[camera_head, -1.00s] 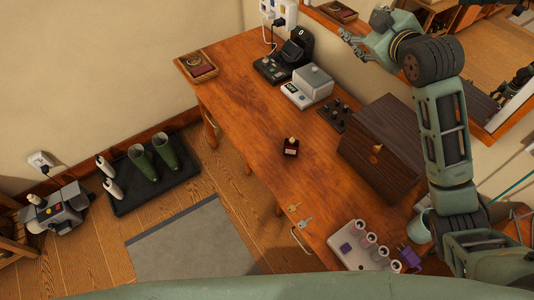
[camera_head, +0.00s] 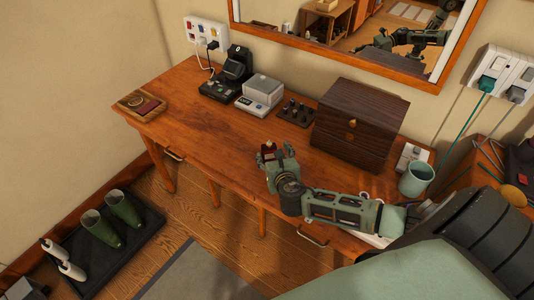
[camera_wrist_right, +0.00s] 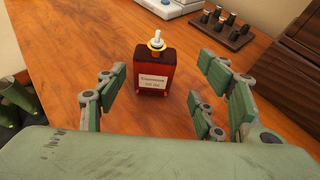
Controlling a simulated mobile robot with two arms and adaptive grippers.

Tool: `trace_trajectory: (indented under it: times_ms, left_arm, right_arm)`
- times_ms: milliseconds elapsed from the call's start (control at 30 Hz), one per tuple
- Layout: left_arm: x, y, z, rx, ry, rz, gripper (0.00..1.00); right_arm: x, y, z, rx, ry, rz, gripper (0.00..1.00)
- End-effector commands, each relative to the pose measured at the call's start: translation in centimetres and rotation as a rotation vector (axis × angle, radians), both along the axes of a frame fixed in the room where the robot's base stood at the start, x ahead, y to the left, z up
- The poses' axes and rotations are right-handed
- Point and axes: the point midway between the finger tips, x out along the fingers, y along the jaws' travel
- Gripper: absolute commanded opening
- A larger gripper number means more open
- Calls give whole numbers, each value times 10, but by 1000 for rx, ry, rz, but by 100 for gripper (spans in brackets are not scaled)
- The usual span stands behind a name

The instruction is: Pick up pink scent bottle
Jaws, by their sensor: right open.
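The scent bottle (camera_wrist_right: 151,76) stands upright on the wooden table (camera_wrist_right: 85,65). It looks dark red, with a pale label, a gold collar and a white top. My right gripper (camera_wrist_right: 158,84) is open, with its green fingers on the left and right of the bottle and a gap to it on both sides. In the head view the bottle (camera_head: 268,149) shows only in part, just beyond my right gripper (camera_head: 278,157), which hides the rest. My left gripper is not in view.
A dark wooden box (camera_head: 360,125) stands to the right of the bottle, with a small dark rack (camera_head: 297,112) and a white scale (camera_head: 260,95) behind. A pale green cup (camera_head: 416,179) is at the right.

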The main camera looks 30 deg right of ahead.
Motion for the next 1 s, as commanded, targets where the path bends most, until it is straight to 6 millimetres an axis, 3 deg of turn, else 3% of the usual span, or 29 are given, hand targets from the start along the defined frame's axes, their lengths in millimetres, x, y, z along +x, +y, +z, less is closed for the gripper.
trace_trajectory:
  times_ms: [300, 633, 1000]
  left_arm:
    - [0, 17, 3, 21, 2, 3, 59]
    - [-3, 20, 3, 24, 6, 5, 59]
    - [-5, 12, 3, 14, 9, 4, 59]
  right_arm:
    - [37, -10, -11, 3, -1, -1, 62]
    - [42, -11, -13, 5, -2, -1, 62]
    - [42, -12, -13, 5, -2, -1, 31]
